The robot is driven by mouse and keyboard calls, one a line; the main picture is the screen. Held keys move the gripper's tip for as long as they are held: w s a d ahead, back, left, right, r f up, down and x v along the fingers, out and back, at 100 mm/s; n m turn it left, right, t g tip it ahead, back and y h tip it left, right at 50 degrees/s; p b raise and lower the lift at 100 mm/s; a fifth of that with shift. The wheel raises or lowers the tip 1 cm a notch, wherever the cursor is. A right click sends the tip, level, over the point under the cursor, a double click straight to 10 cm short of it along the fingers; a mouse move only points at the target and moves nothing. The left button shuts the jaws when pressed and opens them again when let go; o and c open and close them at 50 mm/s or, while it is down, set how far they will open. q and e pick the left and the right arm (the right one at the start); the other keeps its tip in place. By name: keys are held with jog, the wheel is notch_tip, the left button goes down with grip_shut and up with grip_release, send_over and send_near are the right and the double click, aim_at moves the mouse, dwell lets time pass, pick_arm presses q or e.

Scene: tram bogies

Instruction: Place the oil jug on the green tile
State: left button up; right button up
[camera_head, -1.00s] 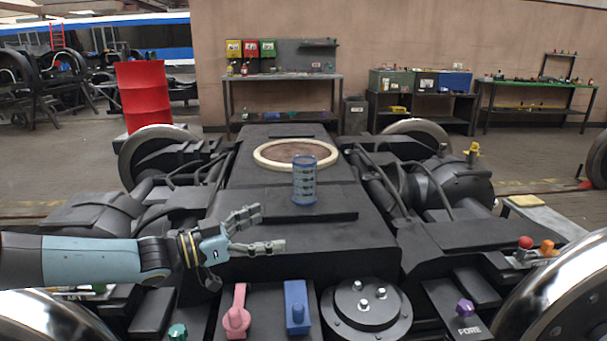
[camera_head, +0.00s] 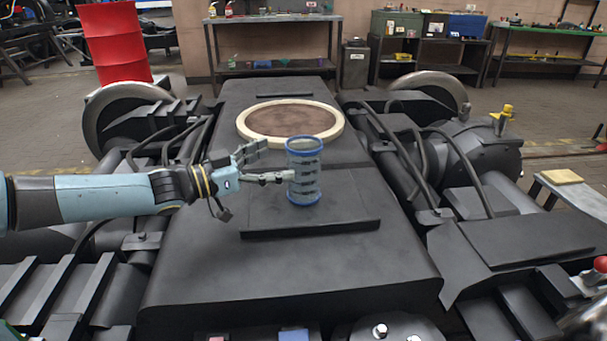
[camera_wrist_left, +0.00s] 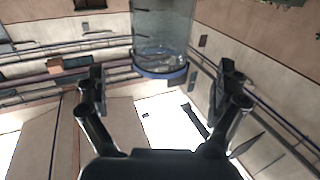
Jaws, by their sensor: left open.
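A clear cylinder with blue rims and dark marks, which I take to be the oil jug (camera_head: 304,172), stands upright on a flat black plate on the bogie frame. My left gripper (camera_head: 277,162) is open at the left of the jug, its fingers pointing right. In the head view the lower fingertip overlaps the jug's left edge; I cannot tell whether it touches. In the left wrist view the jug (camera_wrist_left: 162,35) is at the top, between and beyond the open fingers (camera_wrist_left: 163,85). I see no green tile in either view. My right gripper is out of view.
A cream ring (camera_head: 290,122) lies behind the jug. Black hoses (camera_head: 400,140) and wheels flank the frame. A yellow pad (camera_head: 561,177) lies on a small stand at right. A red drum (camera_head: 112,45) stands back left. The black deck in front of the jug is clear.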

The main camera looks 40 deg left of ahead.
aim_at(288, 156)
pick_arm(q)
jog(key=shift+w+d+f, duration=0.1)
jog(key=shift+w+d, duration=0.15)
jog(key=shift+w, duration=0.8)
jog(key=b+x, duration=0.1)
jog(key=x, duration=0.1)
jog(key=b+x, duration=0.1)
jog(key=x, duration=0.1)
jog(key=shift+w+r, duration=0.25)
jog(key=shift+w+d, duration=0.2)
jog(key=shift+w, duration=0.25)
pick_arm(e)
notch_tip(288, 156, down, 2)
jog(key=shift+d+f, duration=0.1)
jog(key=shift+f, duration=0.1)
pick_arm(q)
jog(key=shift+r, duration=0.1)
jog(key=c, duration=1.7)
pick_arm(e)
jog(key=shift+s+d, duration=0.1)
